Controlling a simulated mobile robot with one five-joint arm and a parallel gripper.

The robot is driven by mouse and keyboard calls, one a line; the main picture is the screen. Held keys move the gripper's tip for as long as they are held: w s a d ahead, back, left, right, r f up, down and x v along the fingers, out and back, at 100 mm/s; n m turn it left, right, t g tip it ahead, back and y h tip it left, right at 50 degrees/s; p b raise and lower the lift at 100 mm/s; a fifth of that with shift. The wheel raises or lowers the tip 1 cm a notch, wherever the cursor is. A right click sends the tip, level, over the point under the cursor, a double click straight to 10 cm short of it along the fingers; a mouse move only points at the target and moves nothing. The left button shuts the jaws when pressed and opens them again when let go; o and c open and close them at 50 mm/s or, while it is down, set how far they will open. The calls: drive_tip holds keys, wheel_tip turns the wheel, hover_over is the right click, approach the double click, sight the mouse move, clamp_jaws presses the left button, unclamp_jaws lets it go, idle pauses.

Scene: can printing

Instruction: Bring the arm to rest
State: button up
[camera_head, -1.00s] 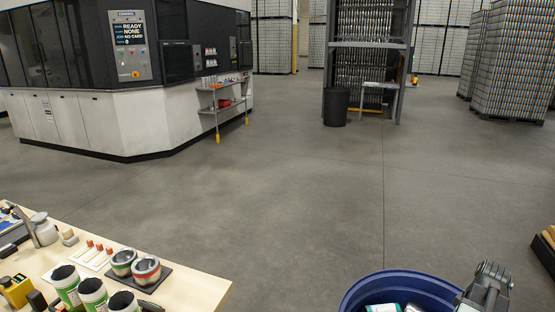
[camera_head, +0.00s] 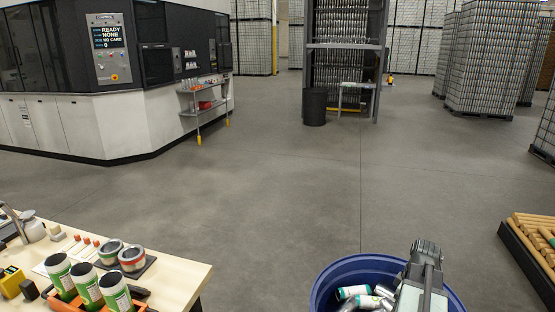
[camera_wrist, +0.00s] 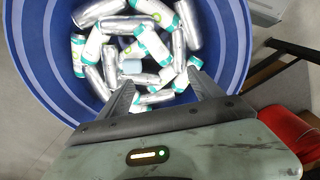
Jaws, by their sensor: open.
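My gripper (camera_wrist: 163,92) shows in the wrist view with its two dark fingers spread apart and nothing between them. It is over the blue bin (camera_wrist: 238,50), and the bin's contents show past the fingertips. The bin holds several silver cans and white-and-green cans. In the head view my arm's grey end (camera_head: 424,270) stands over the right part of the blue bin (camera_head: 326,278); the fingers cannot be made out there.
A table (camera_head: 185,275) with several cans and tins is at the lower left. A pallet (camera_head: 524,262) with brown rolls is at the right edge. A printing machine (camera_head: 60,125) stands at the back left. The grey floor (camera_head: 270,195) between is clear.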

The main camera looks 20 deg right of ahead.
drive_tip(key=w+a+r+n+p, duration=0.1)
drive_tip(key=w+a+r+n, duration=0.1)
drive_tip(key=w+a, duration=0.7)
drive_tip(key=w+a+r+n+p, duration=0.15)
drive_tip(key=w+a, duration=0.35)
drive_tip(key=a, duration=0.9)
drive_tip(key=a+r+m+g+p, duration=0.1)
drive_tip(key=a+m, duration=0.7)
drive_tip(key=a, duration=1.2)
drive_tip(key=shift+s+r+p, duration=0.2)
drive_tip(key=shift+r+p, duration=0.05)
drive_tip(key=shift+p, duration=0.35)
